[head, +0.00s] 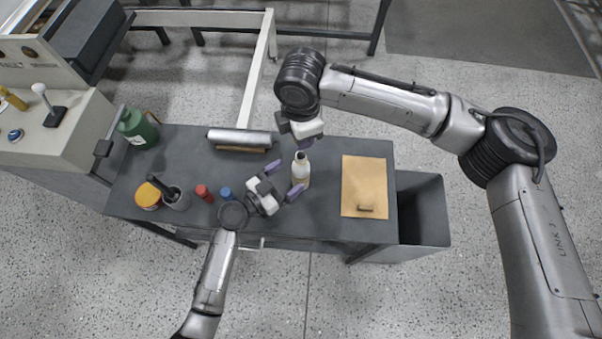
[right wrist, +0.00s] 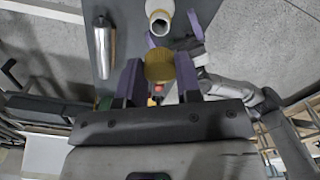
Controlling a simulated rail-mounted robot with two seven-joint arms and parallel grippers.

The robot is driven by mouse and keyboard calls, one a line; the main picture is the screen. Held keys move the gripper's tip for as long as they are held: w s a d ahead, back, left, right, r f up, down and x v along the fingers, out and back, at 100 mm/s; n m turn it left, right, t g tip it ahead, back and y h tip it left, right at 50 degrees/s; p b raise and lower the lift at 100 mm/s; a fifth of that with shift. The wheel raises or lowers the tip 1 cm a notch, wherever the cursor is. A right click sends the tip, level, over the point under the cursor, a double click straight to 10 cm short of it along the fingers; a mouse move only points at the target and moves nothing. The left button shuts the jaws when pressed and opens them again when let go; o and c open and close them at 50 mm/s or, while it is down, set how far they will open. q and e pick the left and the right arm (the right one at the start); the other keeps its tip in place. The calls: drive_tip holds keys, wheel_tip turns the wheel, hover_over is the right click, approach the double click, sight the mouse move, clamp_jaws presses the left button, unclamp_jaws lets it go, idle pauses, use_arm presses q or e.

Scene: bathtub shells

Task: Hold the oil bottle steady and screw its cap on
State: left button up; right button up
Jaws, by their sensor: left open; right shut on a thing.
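The oil bottle (head: 301,171), pale with an open dark mouth, stands upright on the dark grey bench. Its neck and mouth show at the top of the right wrist view (right wrist: 159,16). My left gripper (head: 284,180) is open, with its purple fingers spread beside the bottle; whether they touch it I cannot tell. My right gripper (head: 305,142) is above the bench at the far side of the bottle. In the right wrist view, it is shut on the golden-yellow cap (right wrist: 159,67), apart from the bottle mouth. The cap is hidden in the head view.
On the bench (head: 325,224) are a tan board (head: 363,180), a metal cylinder (head: 240,137), a red item (head: 204,192), a blue item (head: 225,193), an orange-yellow jar (head: 148,196) and a green container (head: 137,128). A dark bin (head: 422,208) stands at the right end.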

sight(294, 172)
use_arm(q)
drive_tip(key=shift+x, duration=2.5)
drive_tip(key=shift+c, duration=0.4)
drive_tip(key=c, duration=1.3)
use_arm(e)
drive_tip(key=shift+f, duration=2.55)
drive_tip(key=shift+f, duration=0.1)
drive_tip(key=shift+f, duration=0.75)
drive_tip(key=shift+f, duration=0.55)
